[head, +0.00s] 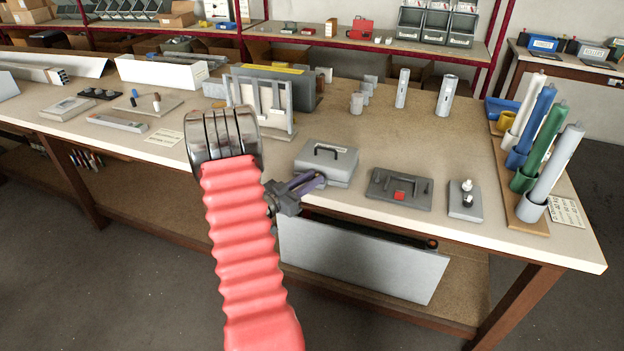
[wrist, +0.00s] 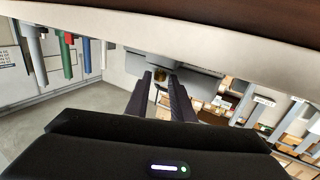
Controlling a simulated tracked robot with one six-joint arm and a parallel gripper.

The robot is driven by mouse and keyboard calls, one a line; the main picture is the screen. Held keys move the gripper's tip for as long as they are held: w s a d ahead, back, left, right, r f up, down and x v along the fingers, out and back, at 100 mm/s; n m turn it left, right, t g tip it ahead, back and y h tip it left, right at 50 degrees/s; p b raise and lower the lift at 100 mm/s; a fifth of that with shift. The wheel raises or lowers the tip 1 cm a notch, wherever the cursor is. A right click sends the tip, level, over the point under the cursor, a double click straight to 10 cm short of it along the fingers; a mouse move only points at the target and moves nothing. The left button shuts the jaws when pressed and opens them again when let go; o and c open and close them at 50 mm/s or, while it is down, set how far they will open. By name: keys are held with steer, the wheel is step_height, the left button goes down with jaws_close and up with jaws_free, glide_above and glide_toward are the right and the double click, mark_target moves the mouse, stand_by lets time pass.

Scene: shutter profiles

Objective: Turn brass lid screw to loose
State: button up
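The grey box (head: 326,160) with a dark handle on its lid stands near the front edge of the bench. My gripper (head: 314,180) is close to its front side in the head view, pointing towards it. In the wrist view, the grey box (wrist: 180,60) appears upside down beyond the fingers. A small brass-coloured piece, which looks like the lid screw (wrist: 161,76), shows between the fingertips. My gripper (wrist: 160,82) is open, with a gap between its two dark fingers. I cannot tell whether the fingers touch the screw. The screw cannot be made out in the head view.
To the right lie a dark tray with a red block (head: 399,194) and a grey plate with a small knob (head: 466,197). Coloured tubes (head: 550,160) stand in cups at the right end. A rack with panels (head: 265,105) stands behind left. A large grey panel (head: 355,262) hangs below the bench edge.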

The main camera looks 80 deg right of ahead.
steer(key=shift+s+d, duration=0.15)
steer(key=shift+d, duration=0.1)
steer(key=shift+c, duration=0.5)
jaws_close()
